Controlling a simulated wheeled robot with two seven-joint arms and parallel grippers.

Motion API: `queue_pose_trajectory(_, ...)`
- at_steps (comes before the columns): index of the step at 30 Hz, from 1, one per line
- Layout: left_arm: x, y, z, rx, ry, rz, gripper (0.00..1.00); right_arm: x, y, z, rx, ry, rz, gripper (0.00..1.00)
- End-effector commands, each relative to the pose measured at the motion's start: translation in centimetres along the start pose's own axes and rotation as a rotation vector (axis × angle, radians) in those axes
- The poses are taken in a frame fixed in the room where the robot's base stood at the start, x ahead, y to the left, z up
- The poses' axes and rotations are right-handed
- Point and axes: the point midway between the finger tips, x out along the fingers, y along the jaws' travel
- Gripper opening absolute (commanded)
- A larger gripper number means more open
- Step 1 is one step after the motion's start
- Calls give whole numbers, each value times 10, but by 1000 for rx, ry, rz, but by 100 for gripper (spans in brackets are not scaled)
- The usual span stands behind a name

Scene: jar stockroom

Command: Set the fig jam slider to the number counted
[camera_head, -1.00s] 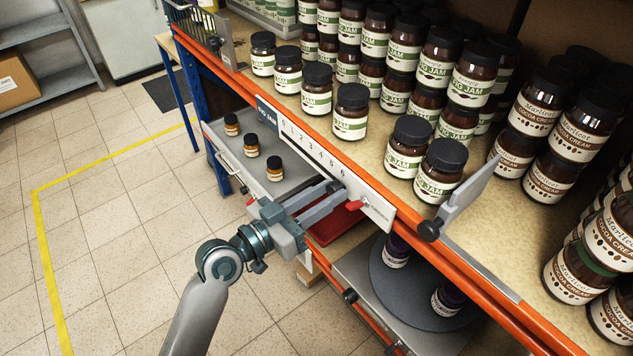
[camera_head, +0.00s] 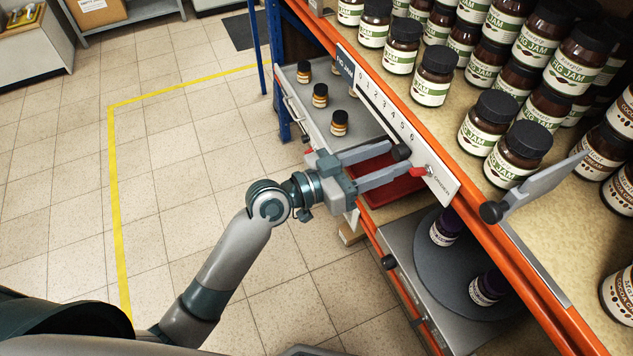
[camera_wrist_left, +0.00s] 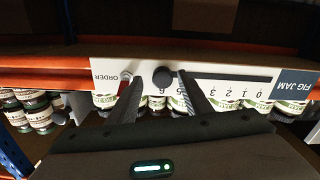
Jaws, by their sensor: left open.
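The fig jam slider is a white board (camera_head: 437,178) on the orange shelf edge, with a dark FIG JAM label and numbers from 0 to 6. Its round black knob (camera_head: 401,152) is at the 6 end of the slot. In the wrist view, upside down, the knob (camera_wrist_left: 163,76) shows between the fingertips. My left gripper (camera_head: 411,161) is open, one finger on either side of the knob; I cannot tell whether either touches it. Fig jam jars (camera_head: 432,85) stand in rows on the shelf above; those behind are partly hidden. My right gripper is not in view.
A red lever (camera_head: 418,172) marked ORDER sits close beside the lower finger. Small jars (camera_head: 320,96) stand on a grey tray (camera_head: 358,119) left of the board. Below are a red tray (camera_head: 393,190) and a round turntable (camera_head: 451,275) with dark jars. Floor at left is clear.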

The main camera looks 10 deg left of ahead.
Motion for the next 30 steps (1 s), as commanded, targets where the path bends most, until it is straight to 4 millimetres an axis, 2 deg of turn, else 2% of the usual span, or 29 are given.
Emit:
queue_pose_trajectory(5, -25, 0, 3, 2, -2, 0, 45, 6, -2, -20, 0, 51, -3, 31)
queue_pose_trajectory(10, -55, 0, 4, 2, -4, 0, 45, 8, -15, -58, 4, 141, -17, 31)
queue_pose_trajectory(14, -78, 0, 4, 2, -4, 1, 45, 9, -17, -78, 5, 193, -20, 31)
queue_pose_trajectory(19, -106, 1, 4, 1, -5, 2, 45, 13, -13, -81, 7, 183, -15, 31)
queue_pose_trajectory(24, -132, 1, 4, 1, -5, 3, 45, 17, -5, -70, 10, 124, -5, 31)
queue_pose_trajectory(30, -152, 1, 3, 0, -4, 2, 45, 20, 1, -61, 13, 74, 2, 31)
